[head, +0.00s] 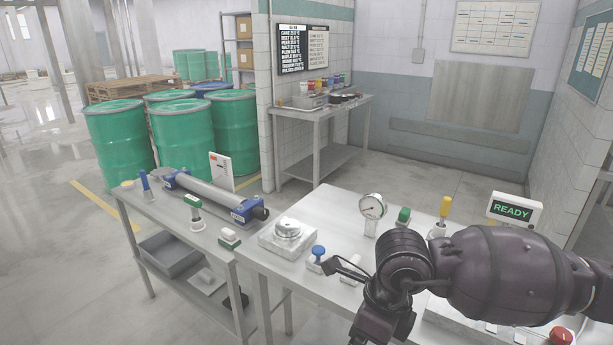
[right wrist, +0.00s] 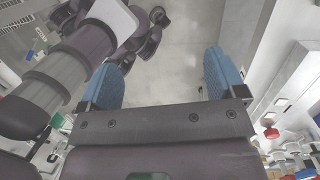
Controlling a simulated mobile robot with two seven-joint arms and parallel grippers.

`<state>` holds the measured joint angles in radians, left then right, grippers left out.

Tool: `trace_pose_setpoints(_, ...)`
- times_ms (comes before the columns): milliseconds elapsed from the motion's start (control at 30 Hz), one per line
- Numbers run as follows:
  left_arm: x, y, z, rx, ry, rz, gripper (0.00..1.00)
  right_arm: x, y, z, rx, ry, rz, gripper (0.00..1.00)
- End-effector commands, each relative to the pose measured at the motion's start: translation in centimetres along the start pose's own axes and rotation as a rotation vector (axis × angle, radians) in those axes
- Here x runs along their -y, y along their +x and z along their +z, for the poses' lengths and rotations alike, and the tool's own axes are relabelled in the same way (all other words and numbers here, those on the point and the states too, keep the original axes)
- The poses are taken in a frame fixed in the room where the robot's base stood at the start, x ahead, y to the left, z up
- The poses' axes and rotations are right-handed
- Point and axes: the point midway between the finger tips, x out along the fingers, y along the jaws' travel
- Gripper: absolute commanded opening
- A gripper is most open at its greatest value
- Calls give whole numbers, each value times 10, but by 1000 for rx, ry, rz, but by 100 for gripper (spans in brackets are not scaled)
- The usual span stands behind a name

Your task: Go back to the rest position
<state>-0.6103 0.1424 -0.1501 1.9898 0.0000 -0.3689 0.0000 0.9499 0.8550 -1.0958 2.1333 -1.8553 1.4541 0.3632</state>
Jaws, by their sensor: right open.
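My right gripper (right wrist: 168,62) shows in the right wrist view with its two blue fingers spread well apart. Nothing is between them; pale floor shows in the gap. In the head view my right arm comes in from the right edge and bends down over the front of the white table (head: 326,207). Its gripper cannot be made out there. My left arm and gripper are not in the head view.
The table carries a pressure gauge (head: 372,207), a blue-knobbed part (head: 318,253), a round metal part (head: 289,229) and a READY display (head: 514,209). A side bench holds a long metal cylinder (head: 207,193). Green drums (head: 183,137) stand behind. Floor beyond the table is clear.

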Motion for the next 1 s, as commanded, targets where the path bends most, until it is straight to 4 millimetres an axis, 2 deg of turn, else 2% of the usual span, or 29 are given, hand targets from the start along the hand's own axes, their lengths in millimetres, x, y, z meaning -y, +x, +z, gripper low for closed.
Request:
trace_pose_setpoints(133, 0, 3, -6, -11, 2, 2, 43, -24, -7, 22, 130, -10, 170, 89)
trace_pose_setpoints(233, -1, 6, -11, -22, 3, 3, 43, -43, -24, 46, 259, -3, 310, 89)
trace_pose_setpoints(400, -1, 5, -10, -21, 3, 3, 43, -78, -69, 92, 526, 66, 610, 89)
trace_pose_setpoints(500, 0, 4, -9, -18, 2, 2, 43, -89, -98, 114, 688, 160, 802, 89)
trace_pose_setpoints(567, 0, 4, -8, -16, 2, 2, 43, -90, -116, 125, 785, 237, 918, 89)
trace_pose_setpoints(667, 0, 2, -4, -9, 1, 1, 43, -78, -141, 138, 945, 409, 1106, 89)
trace_pose_setpoints(800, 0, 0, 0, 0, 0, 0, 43, -37, -161, 143, 1145, 727, 1341, 89)
trace_pose_setpoints(900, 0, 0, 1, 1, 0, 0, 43, 0, -159, 136, 1249, 972, 1463, 89)
trace_pose_setpoints(1000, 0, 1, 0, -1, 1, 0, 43, 37, -144, 121, 1323, 1226, 1557, 89)
